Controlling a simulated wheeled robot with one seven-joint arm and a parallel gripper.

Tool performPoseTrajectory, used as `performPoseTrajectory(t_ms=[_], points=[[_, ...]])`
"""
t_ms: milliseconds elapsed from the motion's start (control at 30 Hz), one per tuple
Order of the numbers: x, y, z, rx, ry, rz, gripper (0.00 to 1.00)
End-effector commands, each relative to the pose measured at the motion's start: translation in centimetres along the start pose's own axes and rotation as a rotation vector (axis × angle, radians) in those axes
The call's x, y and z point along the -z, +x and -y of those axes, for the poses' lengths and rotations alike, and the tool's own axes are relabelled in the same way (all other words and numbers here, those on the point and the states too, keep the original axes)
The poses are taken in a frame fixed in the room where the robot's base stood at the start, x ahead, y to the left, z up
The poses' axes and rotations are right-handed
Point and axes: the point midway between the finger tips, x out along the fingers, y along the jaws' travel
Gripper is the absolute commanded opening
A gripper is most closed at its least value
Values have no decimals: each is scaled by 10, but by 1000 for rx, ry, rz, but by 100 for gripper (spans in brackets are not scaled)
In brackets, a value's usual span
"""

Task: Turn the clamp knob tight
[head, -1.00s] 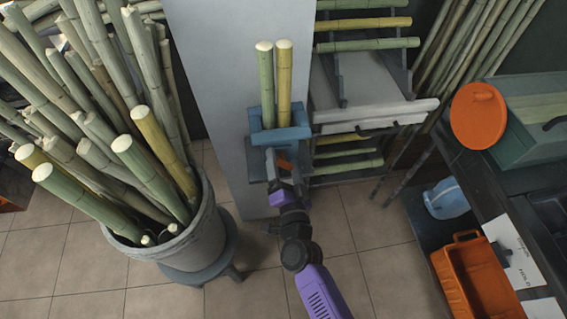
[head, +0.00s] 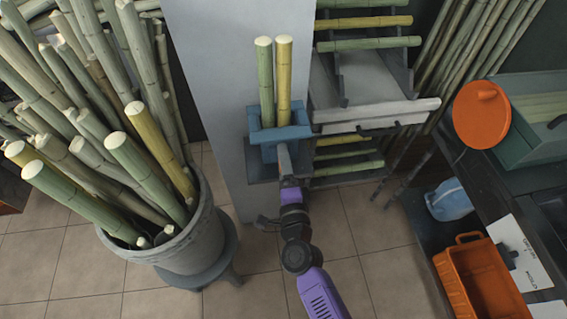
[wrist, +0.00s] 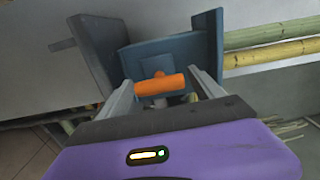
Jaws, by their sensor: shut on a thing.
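The orange clamp knob (wrist: 160,85) is a short bar on the face of the blue clamp (head: 291,133). The clamp also shows in the wrist view (wrist: 168,55), and stands against a pale grey panel. My gripper (head: 282,150) is at the clamp's near side. In the wrist view my gripper (wrist: 163,88) has one finger on each side of the knob and is shut on it. The knob is hidden behind my gripper in the head view. A green cane (head: 265,80) and a yellow cane (head: 284,78) stand upright in the clamp.
A grey bucket (head: 205,225) full of canes stands at the left. A rack (head: 375,115) with canes is right of the clamp. An orange crate (head: 480,275) and a blue jug (head: 448,200) are at the right. Tiled floor lies open in front.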

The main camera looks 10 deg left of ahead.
Motion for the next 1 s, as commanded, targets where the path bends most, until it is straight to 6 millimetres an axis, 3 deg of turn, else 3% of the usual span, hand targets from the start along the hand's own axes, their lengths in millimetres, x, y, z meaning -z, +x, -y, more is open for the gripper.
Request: performPoseTrajectory(t_ms=[567,600,667,700,1000], points=[[1,0,-1,-1,33,-2,36],[1,0,-1,-1,33,-2,83],[1,0,-1,-1,32,-2,94],[1,0,-1,-1,32,-2,98],[0,0,-2,-3,31,0,98]])
